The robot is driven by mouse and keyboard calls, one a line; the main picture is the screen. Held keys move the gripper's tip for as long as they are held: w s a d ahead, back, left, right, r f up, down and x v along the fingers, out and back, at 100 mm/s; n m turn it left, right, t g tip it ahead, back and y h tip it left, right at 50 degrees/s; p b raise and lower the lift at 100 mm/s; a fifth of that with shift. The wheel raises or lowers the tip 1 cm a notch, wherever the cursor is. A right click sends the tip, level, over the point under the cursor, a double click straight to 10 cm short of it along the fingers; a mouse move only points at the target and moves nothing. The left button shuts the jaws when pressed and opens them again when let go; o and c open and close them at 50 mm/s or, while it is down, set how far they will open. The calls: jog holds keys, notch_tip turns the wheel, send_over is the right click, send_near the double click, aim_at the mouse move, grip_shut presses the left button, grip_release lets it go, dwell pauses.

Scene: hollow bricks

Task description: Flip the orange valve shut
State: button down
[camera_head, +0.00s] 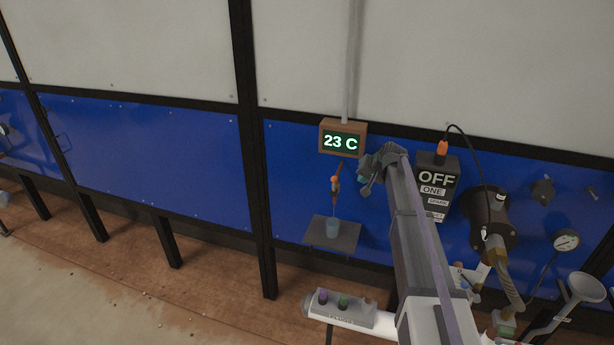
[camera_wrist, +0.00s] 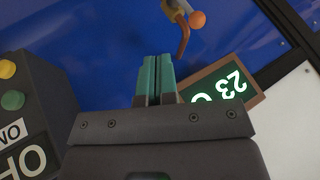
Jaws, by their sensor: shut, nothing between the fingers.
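The orange valve (camera_head: 335,181) shows as a small orange ball on a copper-brown pipe under the temperature display, in front of the blue panel. In the wrist view its orange ball (camera_wrist: 197,19) is at the top, beside a curved brown spout and a grey-tan body cut off by the frame edge. My gripper (camera_head: 362,184) is just right of the valve in the head view. In the wrist view the teal fingers of my gripper (camera_wrist: 157,58) are together and empty, pointing towards the valve with a visible gap to it.
A display (camera_head: 343,139) reading 23 C hangs above the valve. A dark box marked OFF (camera_head: 449,186) with buttons, a gauge (camera_head: 566,241) and a funnel (camera_head: 585,287) are right of my arm.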

aim_at(334, 186)
jog(key=w+a+f+b, duration=0.5)
jog(key=w+f+b, duration=0.1)
jog(key=w, duration=0.1)
jog(key=shift+a+f+b, duration=0.15)
jog(key=shift+f+b, duration=0.1)
jog(key=shift+b, duration=0.15)
dwell(0.3)
jog(key=shift+a, duration=0.1)
